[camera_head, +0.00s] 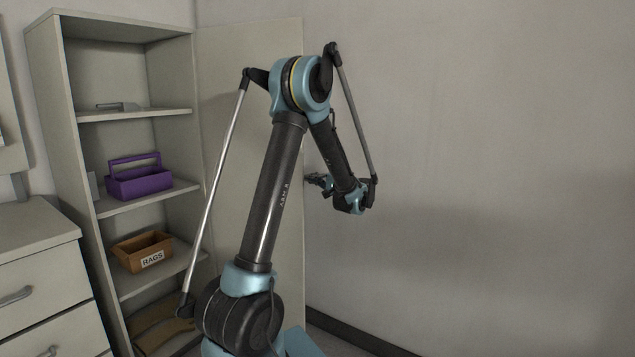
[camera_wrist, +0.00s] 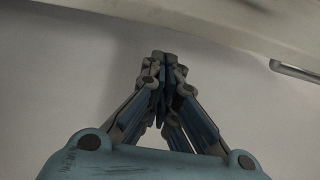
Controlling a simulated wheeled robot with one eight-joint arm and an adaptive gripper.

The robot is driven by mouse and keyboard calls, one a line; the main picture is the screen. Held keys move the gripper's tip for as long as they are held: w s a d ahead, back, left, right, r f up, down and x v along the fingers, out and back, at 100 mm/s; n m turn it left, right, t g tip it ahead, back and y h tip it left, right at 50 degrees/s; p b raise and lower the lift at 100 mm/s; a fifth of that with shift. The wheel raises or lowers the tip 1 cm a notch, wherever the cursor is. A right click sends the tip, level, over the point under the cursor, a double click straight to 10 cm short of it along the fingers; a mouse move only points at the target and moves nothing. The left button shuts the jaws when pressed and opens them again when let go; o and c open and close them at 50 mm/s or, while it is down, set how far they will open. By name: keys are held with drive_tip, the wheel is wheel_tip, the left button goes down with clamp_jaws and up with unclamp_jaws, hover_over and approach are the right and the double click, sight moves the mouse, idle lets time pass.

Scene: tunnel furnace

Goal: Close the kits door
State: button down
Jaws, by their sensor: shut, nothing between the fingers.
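The kits door (camera_head: 225,95) is a tall pale panel standing wide open at the right side of an open shelf cabinet (camera_head: 50,110). My arm stands in front of the door in the head view and hides part of it. My gripper (camera_head: 318,180) is small there, near the door's outer right edge; whether it touches the door I cannot tell. In the wrist view my gripper (camera_wrist: 160,62) is shut and empty, its fingertips together. A pale panel edge (camera_wrist: 220,25) runs across the top of that view, with a metal handle (camera_wrist: 295,70) at the right.
The cabinet shelves hold a purple caddy (camera_head: 138,180) and a brown box labelled RAGS (camera_head: 143,252). A drawer unit (camera_head: 35,275) stands at the left. A bare wall (camera_head: 480,130) is close behind and right of my arm, with dark skirting (camera_head: 350,332) along the floor.

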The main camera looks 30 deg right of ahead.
drive_tip(key=shift+s+a, duration=0.75)
drive_tip(key=shift+a, duration=0.35)
drive_tip(key=shift+s, duration=0.1)
